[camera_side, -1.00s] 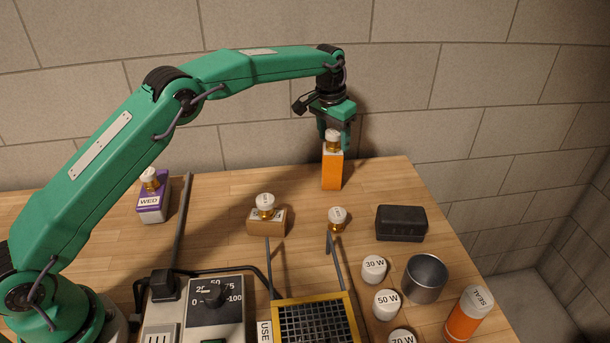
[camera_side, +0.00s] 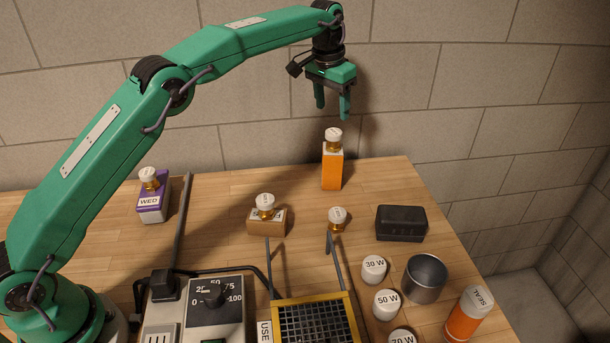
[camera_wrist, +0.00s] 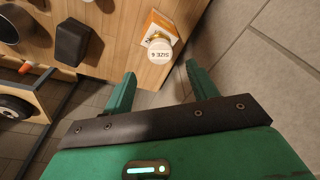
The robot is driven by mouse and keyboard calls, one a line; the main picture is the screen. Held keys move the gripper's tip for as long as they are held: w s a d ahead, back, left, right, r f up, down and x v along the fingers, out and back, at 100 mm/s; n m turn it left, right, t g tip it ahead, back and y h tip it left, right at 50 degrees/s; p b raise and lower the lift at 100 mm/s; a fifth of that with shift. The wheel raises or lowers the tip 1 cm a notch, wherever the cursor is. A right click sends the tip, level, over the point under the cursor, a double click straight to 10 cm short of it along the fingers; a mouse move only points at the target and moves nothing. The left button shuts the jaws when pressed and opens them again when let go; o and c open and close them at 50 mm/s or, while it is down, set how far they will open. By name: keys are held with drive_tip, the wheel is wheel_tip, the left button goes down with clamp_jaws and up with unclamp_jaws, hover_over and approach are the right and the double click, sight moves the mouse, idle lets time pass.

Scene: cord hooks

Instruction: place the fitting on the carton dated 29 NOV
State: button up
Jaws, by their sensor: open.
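My gripper (camera_side: 333,111) is open and empty, above the tall orange carton (camera_side: 332,170) at the back right of the table. A brass fitting with a white round top (camera_side: 333,137) stands upright on that carton, clear of the fingers. In the wrist view the fitting (camera_wrist: 159,50), its top marked "SIZE 6", sits on the orange carton (camera_wrist: 153,20) beyond my open fingers (camera_wrist: 160,84). Similar fittings stand on a brown carton (camera_side: 267,226), on a purple carton marked WED (camera_side: 153,209) and at a post near the middle (camera_side: 337,217). I cannot read a date on any carton.
A black box (camera_side: 400,223), a metal cup (camera_side: 424,279), white round weights (camera_side: 374,268) and an orange SEAL bottle (camera_side: 466,316) stand at the right. A dial unit (camera_side: 215,310) and a yellow-framed grid (camera_side: 315,322) lie at the front. A wall rises behind.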

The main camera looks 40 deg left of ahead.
drive_tip(key=shift+s+r, duration=0.15)
drive_tip(key=shift+r, duration=0.65)
drive_tip(key=shift+s+r, duration=0.1)
drive_tip(key=shift+r, duration=0.65)
drive_tip(key=s+a+r+n+t, duration=0.1)
drive_tip(key=s+a+r, duration=0.3)
drive_tip(key=s, duration=0.6)
drive_tip(key=s+a+r+t, duration=0.1)
drive_tip(key=s+a+r, duration=0.2)
drive_tip(key=s+r, duration=0.5)
drive_tip(key=s+a+f, duration=0.1)
drive_tip(key=s+f, duration=0.3)
drive_tip(key=s, duration=0.4)
drive_tip(key=s+a+f+t, duration=0.1)
drive_tip(key=s+f, duration=0.3)
drive_tip(key=s, duration=0.3)
drive_tip(key=s+a+f+n, duration=0.1)
drive_tip(key=s+f, duration=0.3)
drive_tip(key=s, duration=0.4)
drive_tip(key=shift+s+a+t, duration=0.2)
drive_tip(key=shift+s+t, duration=0.1)
drive_tip(key=shift+t, duration=0.1)
